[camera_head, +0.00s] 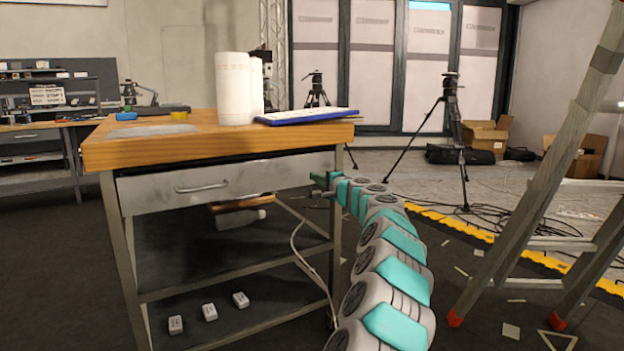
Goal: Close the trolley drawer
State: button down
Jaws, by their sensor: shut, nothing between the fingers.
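The trolley (130,153) has a thick wooden top and a grey metal frame. Its grey drawer (270,181) is under the top, with a bar handle (202,188) left of centre on its front. A dark gap shows along the drawer's upper edge, and the front seems to stand a little forward of the frame. How far it is out is hard to tell. My gripper (316,185) is shut and empty by the drawer's right end, level with the front and right of the handle. Whether it touches the drawer is unclear. The fingertips are small and partly hidden.
Small white boxes (210,312) lie on the lower shelf. A cable hangs at the trolley's right. A ladder (540,190) stands at right, tripods behind. Floor left of the trolley is clear.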

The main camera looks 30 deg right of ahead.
jog(key=s, duration=0.7)
jog(key=shift+b, duration=0.3)
jog(key=shift+f, duration=0.1)
